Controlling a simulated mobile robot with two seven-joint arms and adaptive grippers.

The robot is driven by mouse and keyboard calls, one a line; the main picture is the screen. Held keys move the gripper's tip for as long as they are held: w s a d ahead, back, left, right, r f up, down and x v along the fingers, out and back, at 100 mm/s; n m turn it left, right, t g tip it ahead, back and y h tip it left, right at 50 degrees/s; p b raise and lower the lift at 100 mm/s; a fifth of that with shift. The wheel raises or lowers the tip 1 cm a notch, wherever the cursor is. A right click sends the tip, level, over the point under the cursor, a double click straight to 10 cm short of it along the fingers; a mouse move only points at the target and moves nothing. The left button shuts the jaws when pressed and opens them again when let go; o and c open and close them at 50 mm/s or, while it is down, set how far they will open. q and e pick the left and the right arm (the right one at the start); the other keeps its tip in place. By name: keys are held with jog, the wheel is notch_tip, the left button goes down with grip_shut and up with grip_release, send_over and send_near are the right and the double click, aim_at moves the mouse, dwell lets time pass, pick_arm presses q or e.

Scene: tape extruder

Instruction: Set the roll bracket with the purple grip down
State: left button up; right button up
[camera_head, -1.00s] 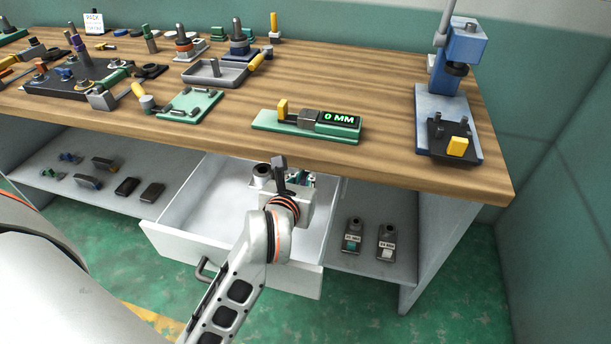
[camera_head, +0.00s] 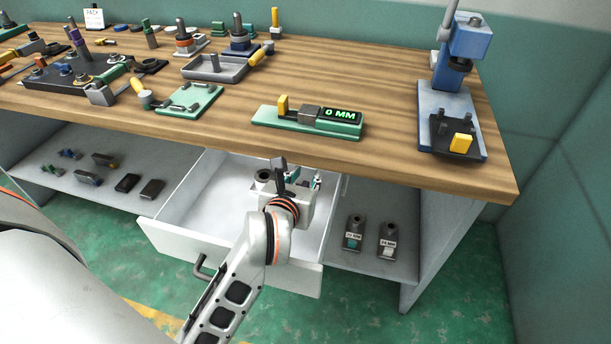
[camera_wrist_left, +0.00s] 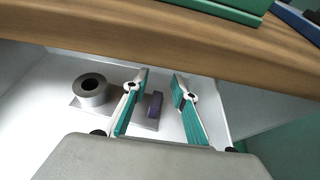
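The roll bracket lies in the open drawer, a flat grey plate carrying a grey roll (camera_wrist_left: 91,88) and an upright purple grip (camera_wrist_left: 156,105). In the head view the roll (camera_head: 263,176) shows just left of my wrist, and the rest of the bracket is mostly hidden behind my arm. My left gripper (camera_wrist_left: 158,92) is open in the left wrist view. The grip shows between its two teal-padded fingers, nearer the left one, with a visible gap on the right. Whether the left pad touches the grip I cannot tell. My right gripper is not in view.
The drawer (camera_head: 170,238) is pulled out below the wooden bench top (camera_head: 400,85), whose front edge overhangs its back. A green gauge reading 0 MM (camera_head: 308,121) stands above. Two grey blocks (camera_head: 387,240) sit on the shelf to the right. The drawer's left floor is clear.

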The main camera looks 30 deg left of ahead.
pick_arm(q)
jog(key=shift+r, duration=0.5)
jog(key=p+v, duration=0.2)
jog(key=v, duration=1)
jog(key=shift+r, duration=0.1)
